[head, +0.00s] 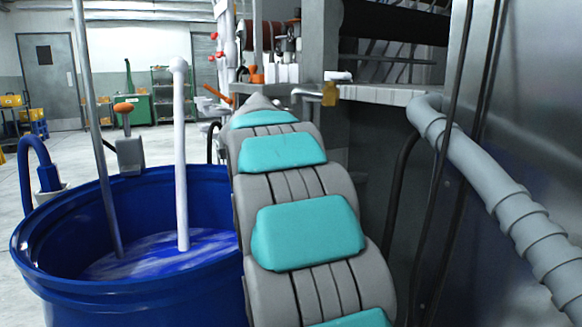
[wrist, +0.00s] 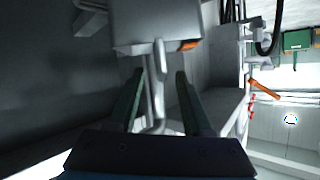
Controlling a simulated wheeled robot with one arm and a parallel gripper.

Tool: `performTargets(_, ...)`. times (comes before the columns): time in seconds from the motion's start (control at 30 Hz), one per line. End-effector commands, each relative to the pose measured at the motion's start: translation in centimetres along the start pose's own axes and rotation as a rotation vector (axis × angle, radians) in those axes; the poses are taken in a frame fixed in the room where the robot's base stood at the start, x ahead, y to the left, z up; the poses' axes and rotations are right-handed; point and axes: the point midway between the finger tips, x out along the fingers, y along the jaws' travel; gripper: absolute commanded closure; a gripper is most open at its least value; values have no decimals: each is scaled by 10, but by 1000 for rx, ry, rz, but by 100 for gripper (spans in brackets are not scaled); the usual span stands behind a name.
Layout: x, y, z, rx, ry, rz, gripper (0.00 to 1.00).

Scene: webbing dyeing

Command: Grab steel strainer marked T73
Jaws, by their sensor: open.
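I cannot make out a steel strainer or a T73 mark in either view. In the wrist view my gripper (wrist: 158,76) is open, its two dark green fingers apart. A bent pale metal rod (wrist: 160,85) shows between the fingers, below a grey box-shaped thing (wrist: 155,22). I cannot tell how far beyond the fingertips the rod is, or whether it belongs to a strainer. In the head view my grey and teal arm reaches away from me, and its far end hides my gripper.
A blue barrel (head: 120,285) with blue liquid, a white rod (head: 181,150) and a thin grey pole stands left of my arm. A metal ledge (head: 385,95) with a brass-coloured piece (head: 330,94) is at right. A ribbed grey hose (head: 500,205) runs along the right wall.

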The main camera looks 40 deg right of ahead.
Motion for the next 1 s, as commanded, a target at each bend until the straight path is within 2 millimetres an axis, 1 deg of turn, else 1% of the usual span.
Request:
performTargets(0.03, 9, -1, 2, -1, -4, 1, 50)
performTargets(0.1, 19, -1, 2, -2, -3, 1, 50)
performTargets(0.2, 26, -1, 1, 0, -1, -1, 50)
performTargets(0.43, 27, -1, 0, 0, 1, -1, 52)
performTargets(0.87, 27, -1, 0, 0, 1, -1, 100)
performTargets(1.0, 27, -1, 0, 0, 1, -1, 100)
